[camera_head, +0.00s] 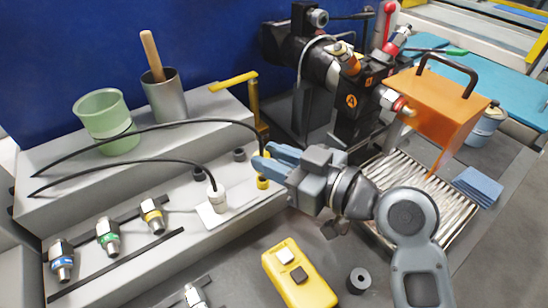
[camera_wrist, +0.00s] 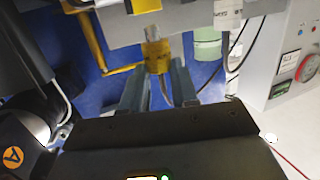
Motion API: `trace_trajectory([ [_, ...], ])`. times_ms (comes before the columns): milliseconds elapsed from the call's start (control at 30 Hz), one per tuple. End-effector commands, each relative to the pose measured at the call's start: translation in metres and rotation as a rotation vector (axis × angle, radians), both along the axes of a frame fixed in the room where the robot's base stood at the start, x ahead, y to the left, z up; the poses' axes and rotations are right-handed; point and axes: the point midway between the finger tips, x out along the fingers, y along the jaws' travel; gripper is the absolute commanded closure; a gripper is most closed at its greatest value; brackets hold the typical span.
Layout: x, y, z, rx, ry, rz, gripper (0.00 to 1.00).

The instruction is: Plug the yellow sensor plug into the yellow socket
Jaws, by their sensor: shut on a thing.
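The yellow sensor plug (camera_head: 262,183) is held at the tips of my gripper (camera_head: 264,158), above the right end of the grey bench. A black cable arcs to it from the left. In the wrist view the yellow plug (camera_wrist: 157,55) sits between my two fingers (camera_wrist: 157,88), with its pale end toward a grey edge at the top. I cannot tell whether that end touches anything. No yellow socket can be made out for certain; it may be hidden by the plug or gripper.
A white plug (camera_head: 217,197) with its own cable stands left of my gripper. Dark round sockets (camera_head: 198,175) are nearby. A yellow bracket (camera_head: 250,100) and a black valve assembly (camera_head: 357,120) stand behind my gripper.

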Motion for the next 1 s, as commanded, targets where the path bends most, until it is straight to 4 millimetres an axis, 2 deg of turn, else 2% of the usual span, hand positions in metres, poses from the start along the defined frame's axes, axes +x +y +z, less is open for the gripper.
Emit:
trace_trajectory([
  [1000, 0.0000, 0.0000, -0.0050, 0.000, 0.000, 0.000, 1.00],
])
